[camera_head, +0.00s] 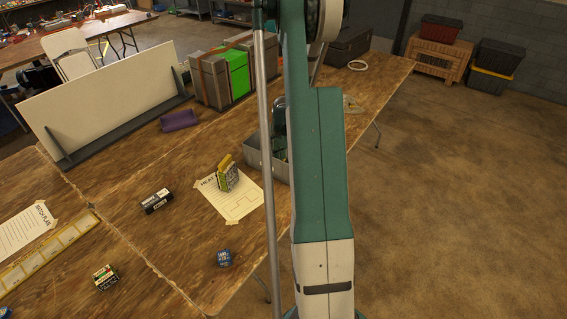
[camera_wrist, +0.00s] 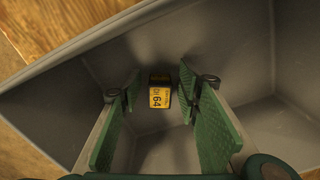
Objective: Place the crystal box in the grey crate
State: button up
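The grey crate (camera_head: 256,160) stands near the table's right edge, partly hidden by my arm; its grey inner walls fill much of the wrist view (camera_wrist: 228,45). A small yellow and black box (camera_wrist: 160,97) is inside the crate, between my fingers. I cannot read its label well enough to say it is the crystal box. My gripper (camera_wrist: 159,86) is over the crate with its green-padded fingers apart, with a visible gap on each side of the box. In the head view my gripper is mostly hidden behind my arm.
A black box (camera_head: 156,200), a green-black box (camera_head: 105,277) and a blue item (camera_head: 224,258) lie on the table. A purple tray (camera_head: 179,121) and a white panel (camera_head: 105,98) are farther back.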

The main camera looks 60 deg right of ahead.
jog(key=shift+r, duration=0.15)
notch_tip(320, 180, up, 12)
jog(key=p, duration=0.1)
jog(key=shift+p, duration=0.3)
dwell(0.5)
dwell(0.5)
jog(key=w+a+r+n+t, duration=0.1)
jog(key=w+a+r+n, duration=0.15)
jog(key=a+r, duration=0.65)
jog(key=w+a+r+n+t+h, duration=0.1)
jog(key=a+r+n, duration=0.35)
jog(key=a, duration=0.75)
jog(key=w+a+r+n+t, duration=0.1)
jog(key=a+r+n, duration=0.2)
jog(key=a+r, duration=0.6)
jog(key=s+a+n+t, duration=0.1)
jog(key=s+a+n, duration=0.3)
jog(key=a, duration=0.6)
jog(key=s+a+r+n+t, duration=0.1)
jog(key=s+a+n, duration=0.3)
jog(key=a, duration=0.6)
jog(key=s+a+r+n+t+y, duration=0.1)
jog(key=s+a+n, duration=0.3)
jog(key=a, duration=0.5)
jog(key=s+t, duration=0.1)
jog(key=s, duration=0.1)
jog(key=shift+s+a, duration=0.4)
